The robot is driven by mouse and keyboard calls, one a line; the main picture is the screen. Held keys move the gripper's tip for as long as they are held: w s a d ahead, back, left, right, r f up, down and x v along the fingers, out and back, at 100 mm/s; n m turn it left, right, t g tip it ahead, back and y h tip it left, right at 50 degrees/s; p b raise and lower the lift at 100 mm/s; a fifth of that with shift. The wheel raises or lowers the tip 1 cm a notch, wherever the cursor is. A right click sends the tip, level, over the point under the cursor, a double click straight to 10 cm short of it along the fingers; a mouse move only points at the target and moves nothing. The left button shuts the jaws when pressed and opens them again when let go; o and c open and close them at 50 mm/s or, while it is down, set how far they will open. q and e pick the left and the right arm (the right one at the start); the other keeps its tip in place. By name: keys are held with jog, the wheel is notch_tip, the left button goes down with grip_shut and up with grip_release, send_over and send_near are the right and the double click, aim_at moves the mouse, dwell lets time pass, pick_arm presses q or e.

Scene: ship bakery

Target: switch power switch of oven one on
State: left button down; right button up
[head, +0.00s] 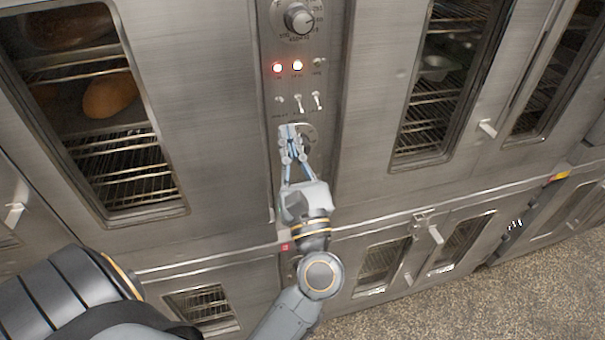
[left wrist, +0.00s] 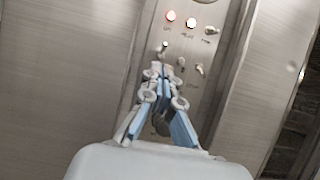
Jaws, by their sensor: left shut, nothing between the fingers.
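The oven's control panel (head: 332,120) is a narrow steel strip between oven doors. It has a row of small toggle switches: left (head: 280,100), middle (head: 298,104) and right (head: 317,101). They also show in the left wrist view, the left one (left wrist: 163,47) just above my fingertips. Their labels are too small to read, so I cannot tell which is the power switch. Above them a red lamp (head: 277,68) and a pale lamp (head: 297,65) are lit. My left gripper (head: 289,128) is shut and empty, just below the left and middle switches. Contact cannot be told.
A large knob (head: 299,18) sits at the panel's top. Another round knob (head: 309,138) is partly hidden behind my left gripper. Glazed oven doors flank the panel, with bread (head: 110,95) inside the left one. A door handle (head: 487,128) sticks out at the right.

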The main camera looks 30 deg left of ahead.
pick_arm(q)
jog(key=d+r+v, duration=0.1)
jog(key=v, duration=0.9)
jog(key=shift+w+a+f, duration=0.1)
jog(key=shift+w, duration=0.05)
